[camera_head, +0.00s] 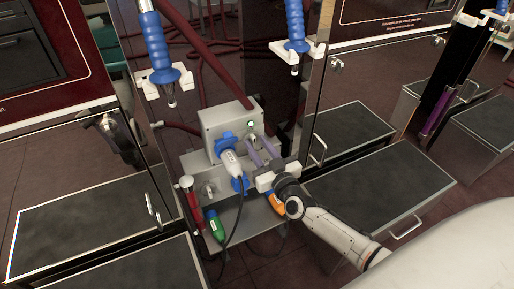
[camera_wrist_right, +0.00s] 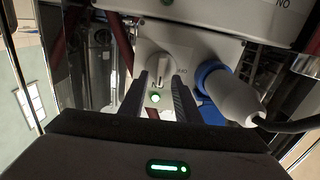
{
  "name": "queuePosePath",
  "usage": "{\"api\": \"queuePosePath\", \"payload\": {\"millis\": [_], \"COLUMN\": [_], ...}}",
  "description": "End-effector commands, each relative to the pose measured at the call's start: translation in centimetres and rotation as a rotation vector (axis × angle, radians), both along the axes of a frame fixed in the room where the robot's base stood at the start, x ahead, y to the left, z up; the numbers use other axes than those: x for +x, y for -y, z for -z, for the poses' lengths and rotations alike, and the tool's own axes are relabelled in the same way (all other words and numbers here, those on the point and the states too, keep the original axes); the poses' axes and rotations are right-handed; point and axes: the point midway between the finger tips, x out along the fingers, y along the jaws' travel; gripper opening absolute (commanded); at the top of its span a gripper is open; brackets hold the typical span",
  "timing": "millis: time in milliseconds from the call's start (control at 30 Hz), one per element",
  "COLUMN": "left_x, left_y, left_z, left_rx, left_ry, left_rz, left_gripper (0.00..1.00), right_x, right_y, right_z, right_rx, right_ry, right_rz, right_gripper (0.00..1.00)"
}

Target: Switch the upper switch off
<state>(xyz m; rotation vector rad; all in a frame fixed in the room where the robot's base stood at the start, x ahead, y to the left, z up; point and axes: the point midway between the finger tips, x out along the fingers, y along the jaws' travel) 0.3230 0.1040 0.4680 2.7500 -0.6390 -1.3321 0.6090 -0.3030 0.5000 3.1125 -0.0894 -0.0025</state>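The upper switch is a round light-grey knob with a raised grip on the upper grey box (camera_head: 215,122). In the right wrist view the knob (camera_wrist_right: 160,66) shows straight ahead, its grip about vertical, beside a lit green lamp (camera_wrist_right: 154,97). The lamp also shows lit in the head view (camera_head: 250,124). My right gripper (camera_head: 256,146) is in front of the knob. Its two dark fingers (camera_wrist_right: 164,84) stand apart, one on each side of the knob's grip. I cannot tell whether they touch it. My left gripper is not in view.
A white plug (camera_head: 232,163) with a dark cable sits in the blue socket beside the switch. A lower box carries another knob (camera_head: 208,188). Green (camera_head: 215,225) and orange (camera_head: 275,203) connectors are below. Blue-handled nozzles (camera_head: 155,45) hang above. Dark-topped cabinets (camera_head: 385,185) stand around.

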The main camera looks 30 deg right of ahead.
Motion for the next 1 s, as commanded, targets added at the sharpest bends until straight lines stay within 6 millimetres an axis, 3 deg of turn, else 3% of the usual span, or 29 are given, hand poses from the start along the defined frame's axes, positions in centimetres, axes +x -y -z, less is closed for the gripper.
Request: {"api": "queuePosePath", "payload": {"millis": [367, 533, 1000], "left_x": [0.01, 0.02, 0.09], "left_y": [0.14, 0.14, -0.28], "left_z": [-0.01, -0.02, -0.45], "left_rx": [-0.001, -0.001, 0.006], "left_ry": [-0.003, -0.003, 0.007], "left_rz": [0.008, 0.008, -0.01], "left_gripper": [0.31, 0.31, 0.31], "right_x": [0.59, 0.57, 0.57], "right_y": [0.0, 0.0, -0.12], "right_z": [-0.04, -0.02, -0.25], "right_rx": [0.0, 0.0, -0.079], "right_ry": [0.0, 0.0, -0.006], "right_rz": [-0.001, -0.001, -0.001], "right_gripper": [0.28, 0.0, 0.0]}}
